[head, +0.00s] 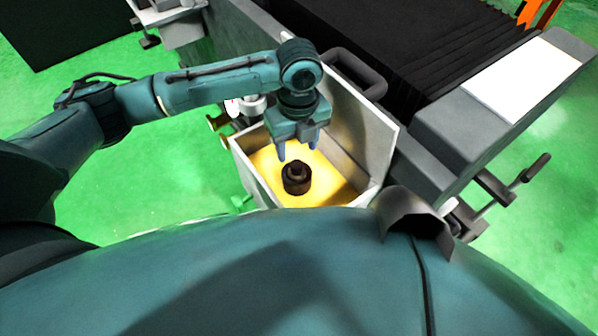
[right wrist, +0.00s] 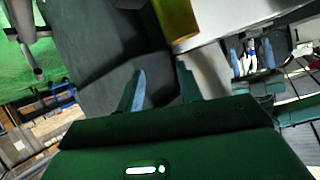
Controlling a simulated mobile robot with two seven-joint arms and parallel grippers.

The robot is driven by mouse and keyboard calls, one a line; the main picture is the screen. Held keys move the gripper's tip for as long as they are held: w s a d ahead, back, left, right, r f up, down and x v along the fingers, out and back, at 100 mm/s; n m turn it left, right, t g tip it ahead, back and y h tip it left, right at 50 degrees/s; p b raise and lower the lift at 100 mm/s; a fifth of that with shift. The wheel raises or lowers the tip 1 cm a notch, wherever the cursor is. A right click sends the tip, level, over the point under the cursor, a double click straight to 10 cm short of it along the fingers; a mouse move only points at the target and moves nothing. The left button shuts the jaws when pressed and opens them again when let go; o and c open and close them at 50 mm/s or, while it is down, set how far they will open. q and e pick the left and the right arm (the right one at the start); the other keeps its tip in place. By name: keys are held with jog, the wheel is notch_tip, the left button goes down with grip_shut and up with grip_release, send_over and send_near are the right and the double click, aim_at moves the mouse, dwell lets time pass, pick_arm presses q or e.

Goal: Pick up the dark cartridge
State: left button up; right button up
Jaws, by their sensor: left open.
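The dark cartridge (head: 296,180) is a short, stepped, dark brown cylinder. It stands upright on the yellow floor of an open grey box (head: 372,182) in the head view. My left gripper (head: 298,151) is above the box, pointing down with its blue fingers apart and empty. It is just above and slightly behind the cartridge in the picture, and I see no contact. My right gripper (right wrist: 160,80) shows in the right wrist view with its two fingers apart and nothing between them. The cartridge cannot be made out in that view.
The box's raised wall or lid (head: 362,105) stands close to the right of my left gripper. A grey machine with black bellows (head: 420,45) lies behind it. A dark handle (head: 357,70) and a crank lever (head: 535,168) stick out. Green floor is clear at left.

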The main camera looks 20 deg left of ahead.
pick_arm(q)
notch_tip(320, 180, down, 6)
jog(key=shift+r+b, duration=0.1)
jog(key=shift+b, duration=0.3)
jog(key=shift+c, duration=0.4)
grip_shut()
